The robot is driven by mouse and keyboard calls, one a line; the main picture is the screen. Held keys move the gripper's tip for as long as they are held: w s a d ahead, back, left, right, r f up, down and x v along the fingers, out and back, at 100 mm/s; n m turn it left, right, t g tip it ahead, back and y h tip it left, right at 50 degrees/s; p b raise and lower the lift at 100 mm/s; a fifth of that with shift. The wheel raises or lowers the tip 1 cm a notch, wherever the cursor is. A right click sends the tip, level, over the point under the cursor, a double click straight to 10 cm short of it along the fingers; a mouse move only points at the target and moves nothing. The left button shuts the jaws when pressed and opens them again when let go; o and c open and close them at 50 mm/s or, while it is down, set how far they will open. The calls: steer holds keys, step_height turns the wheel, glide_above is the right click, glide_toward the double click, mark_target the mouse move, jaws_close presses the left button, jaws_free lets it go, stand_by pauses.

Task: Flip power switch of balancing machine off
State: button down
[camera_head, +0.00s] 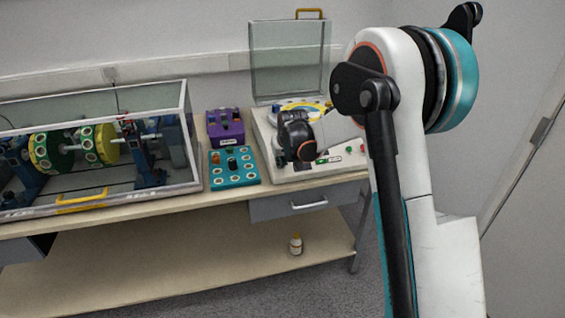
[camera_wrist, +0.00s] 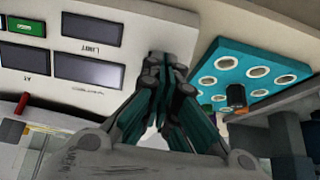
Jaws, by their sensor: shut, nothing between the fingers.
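The balancing machine (camera_head: 271,138) is a white box with a sloped front panel and a raised clear lid, on the right part of the bench. A small green-and-black switch (camera_head: 328,160) sits low on its panel; a green rectangular element (camera_wrist: 22,25) shows at the upper left in the wrist view. Which control is the power switch I cannot tell for certain. My gripper (camera_wrist: 168,62) is shut and empty, its fingertips together near the panel, beside the dark display windows (camera_wrist: 90,70). In the head view my wrist covers part of the panel; contact cannot be told.
A teal board with round sockets (camera_head: 233,178) stands just left of the machine and close to my fingers in the wrist view (camera_wrist: 258,55). A purple box (camera_head: 225,127) is behind it. A clear-cased rotor rig (camera_head: 180,185) fills the bench's left. A small bottle (camera_head: 296,243) stands on the lower shelf.

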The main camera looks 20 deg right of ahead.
steer(key=shift+s+r, duration=0.15)
steer(key=shift+w+f, duration=0.2)
steer(key=shift+w, duration=0.05)
steer(key=shift+s+r+p, duration=0.1)
steer(key=shift+r+p, duration=0.3)
steer(key=shift+r, duration=0.45)
steer(key=shift+r, duration=0.1)
steer(key=shift+s+r, duration=0.15)
steer(key=shift+r, duration=0.1)
steer(key=w+p+v, duration=0.1)
steer(key=p+v, duration=0.4)
steer(key=v, duration=0.8)
steer(key=shift+r+p, duration=0.35)
steer(key=shift+p, duration=0.05)
